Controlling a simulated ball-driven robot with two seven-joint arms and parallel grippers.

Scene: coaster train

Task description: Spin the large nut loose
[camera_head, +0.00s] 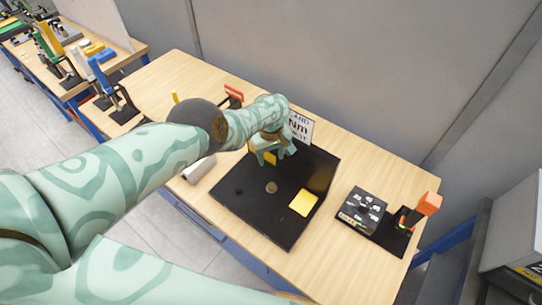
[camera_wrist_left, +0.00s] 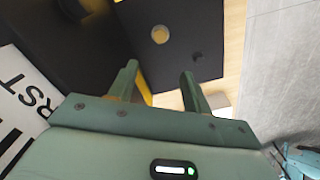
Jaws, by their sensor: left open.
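A small round brass-coloured piece (camera_head: 272,187) lies on the black board (camera_head: 240,197); it also shows in the left wrist view (camera_wrist_left: 160,35). It is too small to tell whether it is the large nut. My left gripper (camera_head: 269,161) hangs near the back of the board, behind the round piece and apart from it. In the left wrist view the fingers (camera_wrist_left: 160,73) are spread with nothing clearly held between them. A yellow part (camera_head: 270,158) shows beside the fingers, partly hidden by them. My right gripper is not in view.
A yellow square (camera_head: 304,203) lies on the board's right part. A printed sign (camera_head: 299,127) stands behind the gripper. A black box (camera_head: 362,210) and an orange-topped stand (camera_head: 428,204) are to the right. A grey roll (camera_head: 199,169) lies left. The table's (camera_head: 160,75) back left has free room.

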